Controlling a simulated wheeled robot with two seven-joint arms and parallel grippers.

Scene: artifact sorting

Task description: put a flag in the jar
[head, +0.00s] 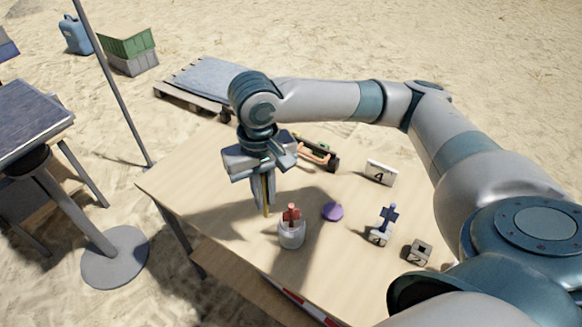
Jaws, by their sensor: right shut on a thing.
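My right gripper (264,198) is over the left part of the wooden table, pointing down. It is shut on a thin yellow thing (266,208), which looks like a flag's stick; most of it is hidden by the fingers. The pale jar (291,238) stands upright just right of and nearer than the gripper. A red flag (291,213) sticks up out of the jar. A blue flag (389,216) stands in a small numbered block (378,239) further right. My left gripper is not in view.
On the table (190,180) are a purple lump (332,211), a white card marked 4 (381,172), a small block with an opening (420,251) and an orange and black tool (318,153). A grey pole (115,95) stands beyond the table's left edge.

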